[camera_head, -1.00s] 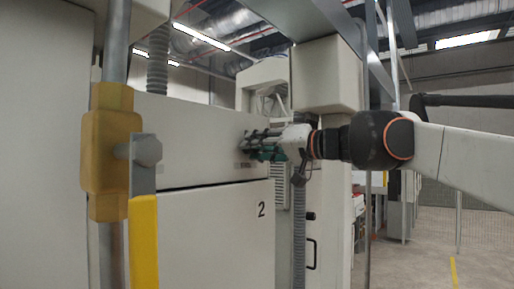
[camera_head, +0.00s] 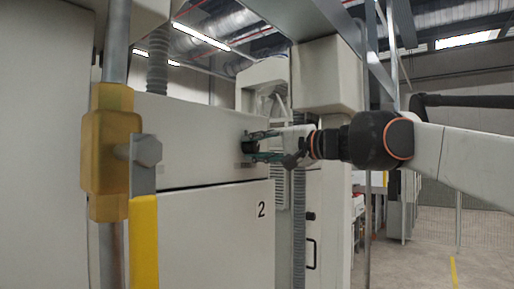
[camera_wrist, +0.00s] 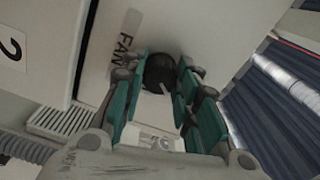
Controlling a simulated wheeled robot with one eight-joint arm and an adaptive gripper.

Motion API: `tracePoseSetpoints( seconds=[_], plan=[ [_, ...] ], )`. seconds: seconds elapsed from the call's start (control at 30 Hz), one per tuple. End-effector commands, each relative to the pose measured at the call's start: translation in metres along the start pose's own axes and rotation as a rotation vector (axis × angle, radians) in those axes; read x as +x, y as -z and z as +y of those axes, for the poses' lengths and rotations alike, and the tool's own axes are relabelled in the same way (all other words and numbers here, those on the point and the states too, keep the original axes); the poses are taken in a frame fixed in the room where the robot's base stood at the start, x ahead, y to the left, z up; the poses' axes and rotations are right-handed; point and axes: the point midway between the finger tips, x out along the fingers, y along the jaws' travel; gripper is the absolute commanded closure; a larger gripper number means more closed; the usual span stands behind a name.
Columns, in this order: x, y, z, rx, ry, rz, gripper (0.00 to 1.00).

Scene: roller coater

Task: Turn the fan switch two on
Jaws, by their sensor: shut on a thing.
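The fan switch is a round black knob (camera_wrist: 160,74) on a pale cabinet panel, beside a label reading "FAN" (camera_wrist: 126,38) in the wrist view. A light pointer line on the knob runs toward the lower right of that view. In the head view the knob (camera_head: 249,147) sits near the right end of the upper panel. My gripper (camera_wrist: 158,85) has its green-padded fingers on either side of the knob, shut on it. In the head view my gripper (camera_head: 260,146) reaches in from the right, one finger above the knob and one below.
The cabinet door (camera_head: 215,225) marked "2" (camera_head: 261,209) is below the panel. A yellow block on a metal post (camera_head: 110,150) stands at the left foreground. A grey corrugated hose (camera_head: 299,225) hangs below my gripper. Open floor (camera_head: 425,255) lies at the right.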

Motion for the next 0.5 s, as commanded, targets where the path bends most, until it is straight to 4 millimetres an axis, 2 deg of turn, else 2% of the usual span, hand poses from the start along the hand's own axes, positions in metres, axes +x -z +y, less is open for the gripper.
tracePoseSetpoints(
  seconds=[0.5],
  plan=[
    [-0.0001, -0.0002, 0.0010, 0.487, -0.002, 0.000, 0.95]
  ],
)
